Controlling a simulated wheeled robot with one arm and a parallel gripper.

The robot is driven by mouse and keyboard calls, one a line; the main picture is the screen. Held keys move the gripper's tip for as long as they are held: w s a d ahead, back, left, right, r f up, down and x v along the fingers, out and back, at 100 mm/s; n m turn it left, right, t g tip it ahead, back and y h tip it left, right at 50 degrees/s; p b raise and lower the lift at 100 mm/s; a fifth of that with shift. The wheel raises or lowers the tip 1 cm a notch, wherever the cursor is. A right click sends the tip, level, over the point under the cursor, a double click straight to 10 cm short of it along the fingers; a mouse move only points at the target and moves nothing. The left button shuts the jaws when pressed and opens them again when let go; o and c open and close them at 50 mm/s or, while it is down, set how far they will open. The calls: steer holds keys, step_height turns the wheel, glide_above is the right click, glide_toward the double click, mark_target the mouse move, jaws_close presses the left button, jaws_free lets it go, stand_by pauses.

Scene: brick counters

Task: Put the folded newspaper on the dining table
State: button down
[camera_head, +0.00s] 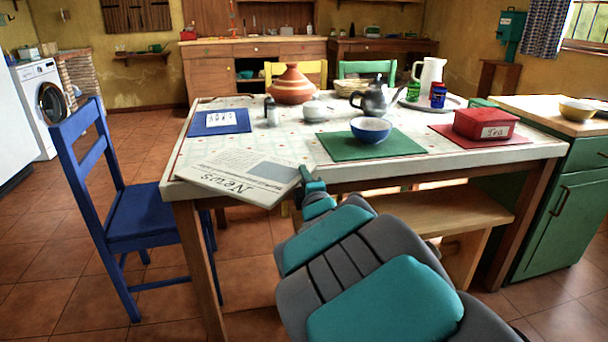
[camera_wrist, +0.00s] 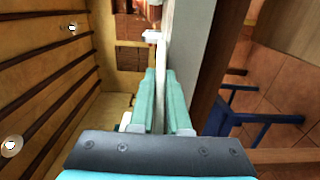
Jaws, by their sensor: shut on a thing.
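The folded newspaper (camera_head: 232,174) is pale, with "News" printed on it. In the head view it lies flat over the front left corner of the dining table (camera_head: 400,172), its near corner sticking out past the front edge. My gripper (camera_head: 306,178) is at the newspaper's right edge, shut on it. In the wrist view the fingers (camera_wrist: 160,84) clasp the newspaper, seen edge-on as a thin pale strip (camera_wrist: 159,104), close to the table (camera_wrist: 194,62). I cannot tell whether the newspaper rests fully on the tabletop.
A blue mat (camera_head: 220,122) lies behind the newspaper. A green mat (camera_head: 345,146) with a blue bowl (camera_head: 371,130) is to its right. A red tea box (camera_head: 486,124) stands farther right. A blue chair (camera_head: 140,215) is at the left, a wooden bench (camera_head: 470,208) below the table.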

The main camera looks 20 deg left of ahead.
steer(key=shift+f, duration=0.15)
steer(key=c, duration=0.9)
jaws_free()
